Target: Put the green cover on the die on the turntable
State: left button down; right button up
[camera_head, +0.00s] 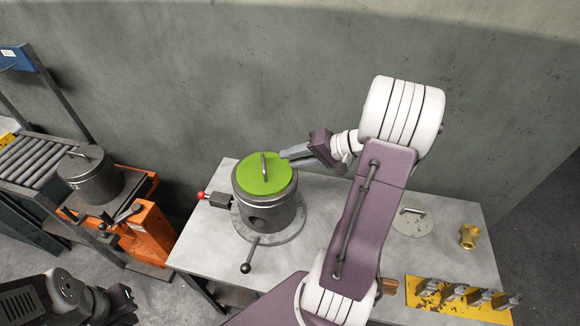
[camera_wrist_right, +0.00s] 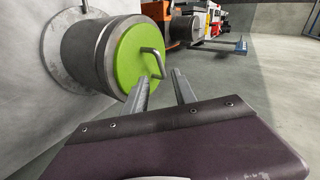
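The green cover (camera_head: 264,176) lies flat on top of the dark cylindrical die (camera_head: 268,212), and its grey bar handle stands up from it. The die stands on the round turntable (camera_head: 290,232) on the grey table. In the right wrist view the green cover (camera_wrist_right: 130,62) sits on the end of the die (camera_wrist_right: 82,58). My right gripper (camera_head: 284,155) is beside the handle, its two fingers apart (camera_wrist_right: 162,88) with nothing clearly held between them; the handle shows just beyond the fingertips. My left gripper (camera_head: 122,304) is low at the left, away from the table; its fingers are unclear.
A second grey die (camera_head: 92,180) with a handled lid stands by the roller conveyor (camera_head: 28,160) and orange lift (camera_head: 148,238). A lever (camera_head: 247,262) juts from the turntable. A pale disc (camera_head: 412,222), brass fitting (camera_head: 468,236) and yellow rack (camera_head: 455,300) are at the table's right.

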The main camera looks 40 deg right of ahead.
jog(key=s+a+f+n+g+h, duration=0.3)
jog(key=s+a+f+n+g, duration=0.15)
jog(key=a, duration=0.35)
jog(key=s+a+f+n+g+h, duration=0.35)
jog(key=s+a+f, duration=0.2)
jog(key=a, duration=0.25)
notch_tip(320, 180, down, 6)
jog(key=b, duration=0.6)
jog(key=shift+r, duration=0.2)
jog(key=shift+s, duration=0.1)
